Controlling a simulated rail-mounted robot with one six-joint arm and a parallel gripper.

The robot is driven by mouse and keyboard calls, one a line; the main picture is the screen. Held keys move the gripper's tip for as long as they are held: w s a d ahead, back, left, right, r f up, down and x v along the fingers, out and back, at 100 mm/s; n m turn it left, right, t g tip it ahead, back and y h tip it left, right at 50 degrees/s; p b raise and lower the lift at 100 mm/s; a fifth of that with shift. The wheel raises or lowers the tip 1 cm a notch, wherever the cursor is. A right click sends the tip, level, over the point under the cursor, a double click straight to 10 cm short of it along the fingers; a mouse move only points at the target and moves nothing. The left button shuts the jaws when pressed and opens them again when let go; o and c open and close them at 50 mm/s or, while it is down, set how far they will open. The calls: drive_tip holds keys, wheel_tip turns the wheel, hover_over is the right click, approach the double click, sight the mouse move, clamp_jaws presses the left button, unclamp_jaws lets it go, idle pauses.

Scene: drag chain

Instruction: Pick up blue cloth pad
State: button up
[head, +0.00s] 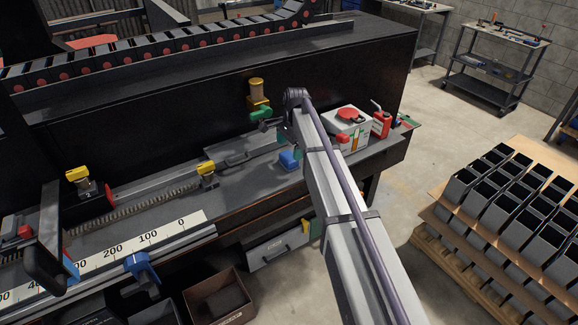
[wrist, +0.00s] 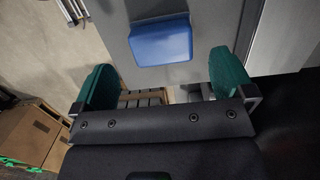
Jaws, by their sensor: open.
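The blue cloth pad (head: 289,160) lies on the grey bench top, just left of my arm in the head view. In the wrist view the blue pad (wrist: 160,40) is at the top middle, ahead of and between my two green fingertips. My gripper (wrist: 165,82) is open with nothing between its fingers. In the head view my gripper is mostly hidden behind my arm, with a bit of green fingertip showing. The pad and the fingers look apart; the height gap cannot be told.
A yellow-and-green fixture (head: 258,98) is behind the pad. A ruler rail (head: 130,250) runs along the left. The bench around the pad is clear.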

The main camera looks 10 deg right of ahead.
sight(289, 156)
drive_tip(key=f+b, duration=0.4)
drive_tip(key=f, duration=0.1)
drive_tip(key=shift+a, duration=0.2)
drive_tip(key=shift+r, duration=0.2)
drive_tip(key=c, duration=1)
